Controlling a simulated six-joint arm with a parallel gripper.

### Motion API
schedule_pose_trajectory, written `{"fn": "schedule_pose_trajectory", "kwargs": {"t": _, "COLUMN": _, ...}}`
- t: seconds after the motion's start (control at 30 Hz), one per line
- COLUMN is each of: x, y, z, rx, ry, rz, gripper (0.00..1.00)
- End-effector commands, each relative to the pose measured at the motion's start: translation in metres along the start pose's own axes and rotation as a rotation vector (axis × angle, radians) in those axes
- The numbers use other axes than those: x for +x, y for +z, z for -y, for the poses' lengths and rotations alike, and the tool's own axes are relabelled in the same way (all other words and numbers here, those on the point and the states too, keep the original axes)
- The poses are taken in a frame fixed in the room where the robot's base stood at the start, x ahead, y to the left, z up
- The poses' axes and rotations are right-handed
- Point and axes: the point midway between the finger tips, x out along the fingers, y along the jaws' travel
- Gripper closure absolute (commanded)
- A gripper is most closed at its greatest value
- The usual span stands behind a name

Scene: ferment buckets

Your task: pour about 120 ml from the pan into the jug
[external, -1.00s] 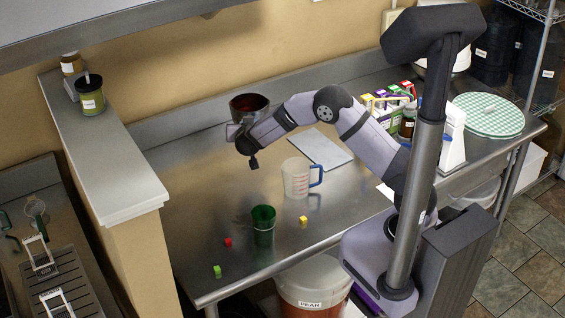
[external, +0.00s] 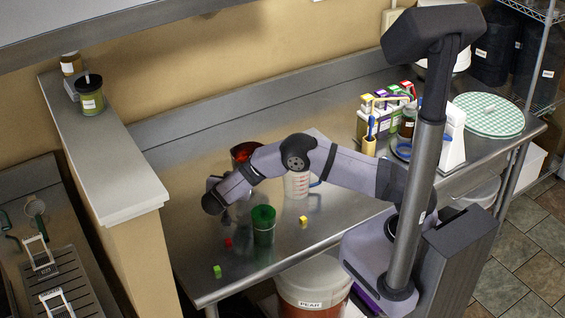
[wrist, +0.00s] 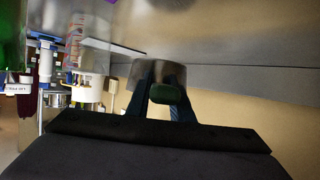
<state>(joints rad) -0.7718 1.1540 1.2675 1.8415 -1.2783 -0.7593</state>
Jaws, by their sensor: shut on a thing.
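The pan (external: 241,151) is dark-walled with reddish-brown liquid inside. In the external view it is partly hidden behind my forearm, and its exact tilt is hard to tell. My gripper (wrist: 163,85) is shut on the pan's handle; the pan's grey wall (wrist: 150,69) shows just beyond the fingers in the wrist view. The external view hides the fingers behind my wrist.
A green cup (external: 263,226) stands in front of the jug, close to my wrist. Small red (external: 228,242), green (external: 217,271) and yellow (external: 303,220) cubes lie nearby. The counter's left part is clear.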

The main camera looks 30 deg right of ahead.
Motion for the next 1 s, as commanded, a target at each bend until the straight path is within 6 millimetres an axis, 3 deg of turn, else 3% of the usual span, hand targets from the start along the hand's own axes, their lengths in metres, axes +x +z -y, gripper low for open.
{"fn": "schedule_pose_trajectory", "kwargs": {"t": 0.47, "x": -0.005, "y": -0.009, "z": -0.009, "rx": 0.092, "ry": -0.042, "rz": -0.001, "gripper": 1.0}}
{"fn": "schedule_pose_trajectory", "kwargs": {"t": 1.0, "x": -0.012, "y": -0.024, "z": -0.042, "rx": 0.401, "ry": -0.172, "rz": 0.0, "gripper": 1.0}}
